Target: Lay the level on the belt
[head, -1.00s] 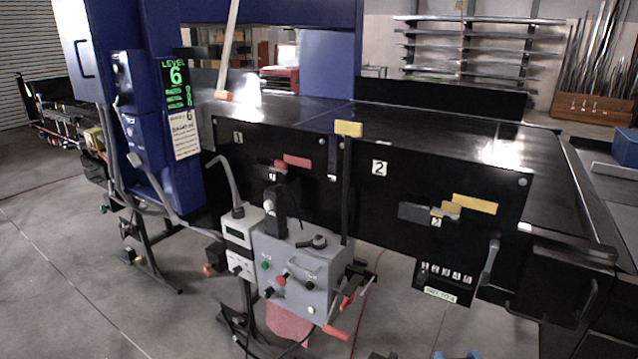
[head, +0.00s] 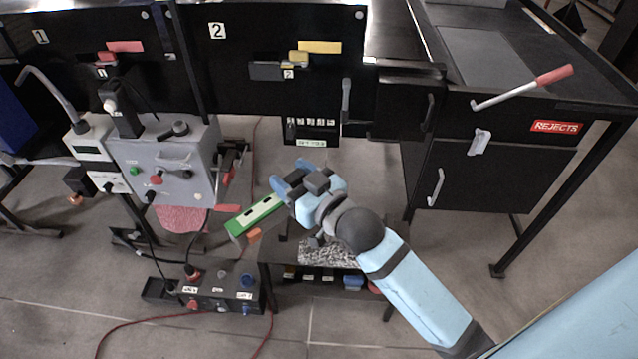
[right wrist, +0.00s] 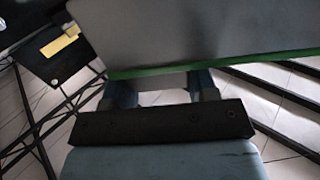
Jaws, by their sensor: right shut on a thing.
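The level (head: 257,214) is a green bar with dark windows and a grey end, seen left of centre in the head view. My right gripper (head: 284,195) is shut on its right end and holds it tilted above a low stand. In the right wrist view the level (right wrist: 205,40) shows as a broad grey face with a green edge, across my right gripper's fingers (right wrist: 162,88). Only a dark shiny strip of the belt (head: 388,35) shows at the top of the head view, behind the numbered panels. My left gripper is not in view.
A grey control box (head: 170,165) stands left of the level. A switch box (head: 215,290) with a red cable sits low below it. The black rejects cabinet (head: 475,165) with a red-tipped lever (head: 525,87) stands at right. Panel 2 (head: 265,60) fronts the belt.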

